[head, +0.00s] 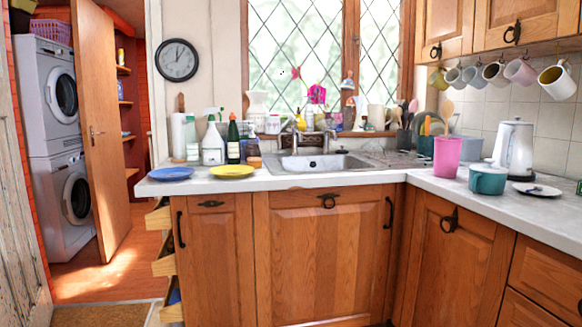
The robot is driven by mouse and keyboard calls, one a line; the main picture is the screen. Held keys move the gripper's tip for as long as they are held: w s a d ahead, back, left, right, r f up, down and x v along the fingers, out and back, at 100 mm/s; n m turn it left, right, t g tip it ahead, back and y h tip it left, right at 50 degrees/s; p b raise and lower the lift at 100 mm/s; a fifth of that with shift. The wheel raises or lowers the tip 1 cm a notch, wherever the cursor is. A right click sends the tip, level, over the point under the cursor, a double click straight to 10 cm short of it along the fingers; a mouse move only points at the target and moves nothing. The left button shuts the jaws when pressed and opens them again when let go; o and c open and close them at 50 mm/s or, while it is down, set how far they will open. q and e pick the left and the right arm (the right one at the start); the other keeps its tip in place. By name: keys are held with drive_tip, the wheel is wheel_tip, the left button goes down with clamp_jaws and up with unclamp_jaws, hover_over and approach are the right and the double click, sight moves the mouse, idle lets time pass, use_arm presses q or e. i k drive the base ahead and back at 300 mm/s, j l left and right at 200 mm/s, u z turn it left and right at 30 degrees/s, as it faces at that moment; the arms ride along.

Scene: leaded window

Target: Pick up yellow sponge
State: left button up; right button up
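I cannot make out a yellow sponge for certain in the head view. A flat yellow plate (233,172) lies on the counter left of the sink. Behind it, a small brownish item (254,162) stands by the sink's left edge, too small to tell what it is. The sink (318,163) is set into the counter under the window, and its inside is mostly hidden. Neither of my grippers is in view.
A blue plate (171,174), a white spray bottle (212,146) and a dark green bottle (233,145) are on the left counter (285,181). A pink cup (446,157), teal mug (487,180) and white kettle (513,150) stand on the right. Drawers (163,266) stick out at the left.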

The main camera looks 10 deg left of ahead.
sight(256, 162)
drive_tip(key=i+j+z, duration=0.1)
drive_tip(key=j+z, duration=0.4)
drive_tip(key=z, duration=0.2)
drive_tip(key=j+z, duration=0.25)
drive_tip(key=z, duration=0.15)
drive_tip(key=i, duration=0.05)
